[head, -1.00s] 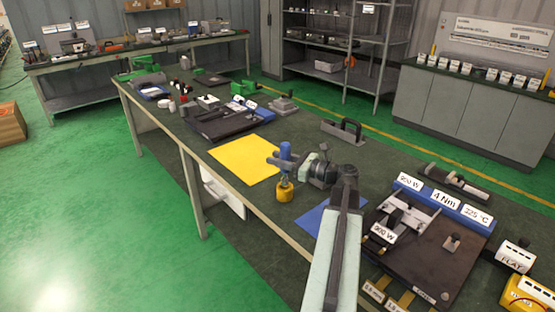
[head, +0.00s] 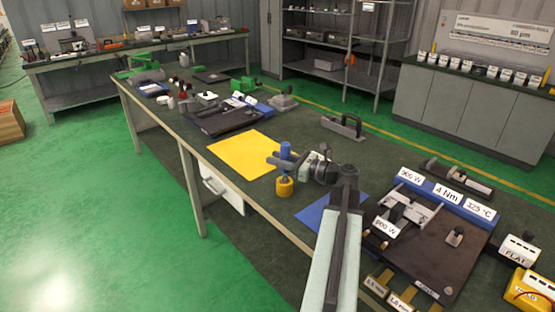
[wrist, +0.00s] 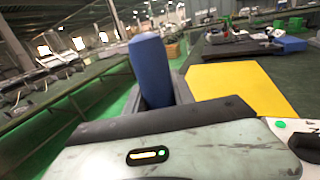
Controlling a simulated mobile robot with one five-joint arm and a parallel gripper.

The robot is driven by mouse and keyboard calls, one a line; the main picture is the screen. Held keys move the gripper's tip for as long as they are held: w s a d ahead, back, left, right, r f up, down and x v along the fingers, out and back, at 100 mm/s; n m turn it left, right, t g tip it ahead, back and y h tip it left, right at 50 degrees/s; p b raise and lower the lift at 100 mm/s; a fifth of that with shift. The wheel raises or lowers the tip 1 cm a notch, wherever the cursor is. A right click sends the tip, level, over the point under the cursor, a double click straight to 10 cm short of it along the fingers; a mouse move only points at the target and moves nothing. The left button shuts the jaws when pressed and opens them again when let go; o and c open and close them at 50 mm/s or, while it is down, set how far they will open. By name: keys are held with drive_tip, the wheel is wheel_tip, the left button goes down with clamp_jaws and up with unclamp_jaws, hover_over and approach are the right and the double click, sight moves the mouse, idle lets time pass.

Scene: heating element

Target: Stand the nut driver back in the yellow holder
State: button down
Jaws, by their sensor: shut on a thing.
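My gripper (head: 283,161) is shut on the nut driver, whose blue handle (head: 285,151) sticks up above the fingers, close to upright. The yellow holder (head: 284,188) stands on the bench directly below. The lower part of the driver reaches down to the holder's top; I cannot tell how deep inside it the tip is. In the wrist view the blue handle (wrist: 151,68) rises beyond the gripper body and leans slightly. The holder is hidden there.
A yellow mat (head: 245,155) lies left of the holder and a blue mat (head: 318,210) lies right of it. A dark fixture plate (head: 430,255) with labelled blocks is at the right. The bench's front edge is close to the holder.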

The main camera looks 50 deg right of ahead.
drive_tip(key=shift+f+b, duration=1.7)
drive_tip(key=shift+f, duration=0.1)
drive_tip(key=c, duration=1)
unclamp_jaws()
drive_tip(key=shift+r, duration=0.1)
drive_tip(key=v, duration=0.8)
